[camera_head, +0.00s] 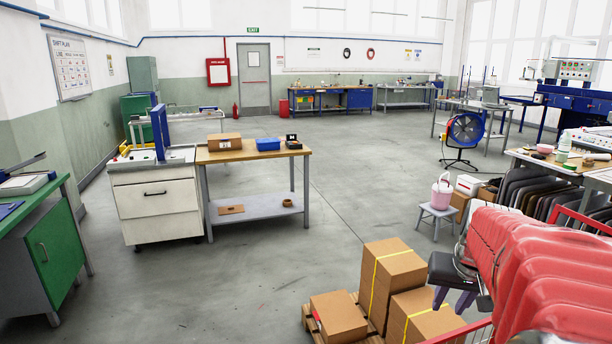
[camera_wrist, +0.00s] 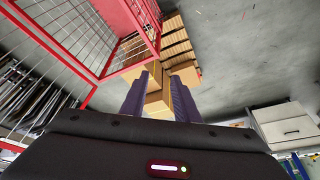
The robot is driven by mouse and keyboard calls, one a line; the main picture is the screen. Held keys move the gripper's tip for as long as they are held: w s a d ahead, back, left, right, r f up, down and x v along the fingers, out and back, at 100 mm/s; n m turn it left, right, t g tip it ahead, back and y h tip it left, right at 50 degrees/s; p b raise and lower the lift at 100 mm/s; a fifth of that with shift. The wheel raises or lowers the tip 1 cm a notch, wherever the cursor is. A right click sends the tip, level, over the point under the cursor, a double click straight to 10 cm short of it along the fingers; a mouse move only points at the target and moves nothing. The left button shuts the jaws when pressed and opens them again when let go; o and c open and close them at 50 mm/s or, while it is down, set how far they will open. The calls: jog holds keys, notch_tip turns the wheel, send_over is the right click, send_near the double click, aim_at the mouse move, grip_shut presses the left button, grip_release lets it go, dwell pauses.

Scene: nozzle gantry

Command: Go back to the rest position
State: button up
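My gripper (camera_head: 450,303) is at the lower right of the head view, beside and above the cardboard boxes (camera_head: 397,268) on a wooden pallet (camera_head: 312,322). Its black body and purple fingers show there. In the wrist view the two purple fingers of my gripper (camera_wrist: 159,78) stand apart with nothing held between them. Boxes show in the background beyond the gap. The red ribbed cover of my arm fills the lower right of the head view.
A red wire cage (camera_wrist: 110,40) stands close to the gripper at the upper left of the wrist view. A stool (camera_head: 437,214) with a pink bucket (camera_head: 441,194) stands behind the boxes. A workbench (camera_head: 258,202) is left of centre. The middle floor is clear.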

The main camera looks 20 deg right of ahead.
jog(key=s+a+n+t+y, duration=0.1)
jog(key=a+n, duration=0.3)
jog(key=a, duration=1.2)
jog(key=s+a+n+t+y, duration=0.1)
jog(key=s+a+n, duration=0.2)
jog(key=a, duration=1.3)
jog(key=shift+s+a+n+y, duration=0.3)
jog(key=shift+s+n, duration=0.1)
jog(key=shift+s, duration=0.4)
jog(key=shift+s+f, duration=0.1)
